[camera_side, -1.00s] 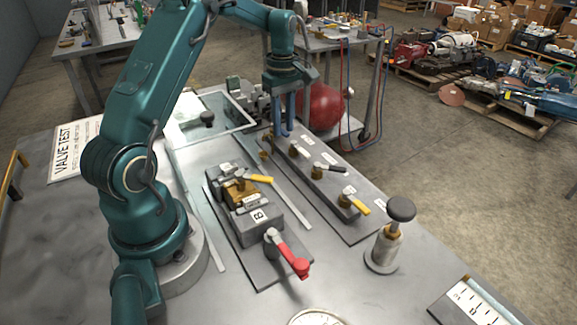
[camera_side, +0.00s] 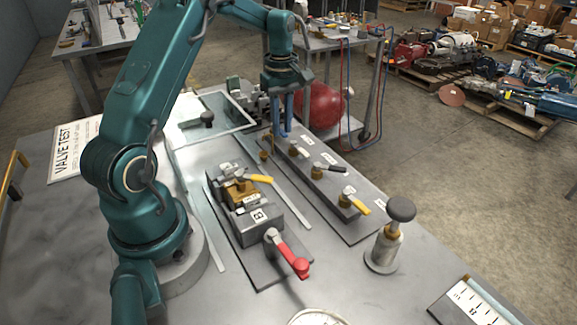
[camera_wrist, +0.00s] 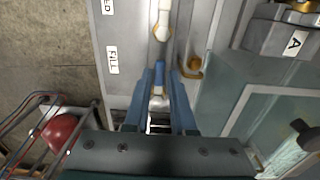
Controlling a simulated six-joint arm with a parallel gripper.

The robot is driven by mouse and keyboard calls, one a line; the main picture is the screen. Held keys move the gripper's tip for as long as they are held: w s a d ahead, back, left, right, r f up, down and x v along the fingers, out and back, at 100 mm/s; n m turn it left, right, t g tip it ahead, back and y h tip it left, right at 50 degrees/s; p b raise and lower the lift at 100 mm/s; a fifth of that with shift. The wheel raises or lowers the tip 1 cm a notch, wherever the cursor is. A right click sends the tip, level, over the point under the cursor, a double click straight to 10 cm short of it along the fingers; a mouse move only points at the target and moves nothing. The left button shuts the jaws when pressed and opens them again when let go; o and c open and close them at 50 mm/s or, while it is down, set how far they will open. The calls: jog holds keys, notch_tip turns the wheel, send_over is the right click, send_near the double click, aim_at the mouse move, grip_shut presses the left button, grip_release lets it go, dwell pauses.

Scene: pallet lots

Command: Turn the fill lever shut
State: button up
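The manifold block (camera_side: 330,190) carries a row of levers on brass stems. My gripper (camera_side: 281,134) points down over the far end of the block.
A black lever (camera_side: 330,168) and a yellow lever (camera_side: 358,206) follow along the block. A valve fixture with a red lever (camera_side: 290,258) stands left of it. A dark-knobbed post (camera_side: 400,210) stands at the near right. A brass fitting (camera_wrist: 192,68) is right beside my fingers.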

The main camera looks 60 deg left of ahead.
aim_at(282, 132)
jog(key=shift+r, duration=0.15)
jog(key=shift+r, duration=2.45)
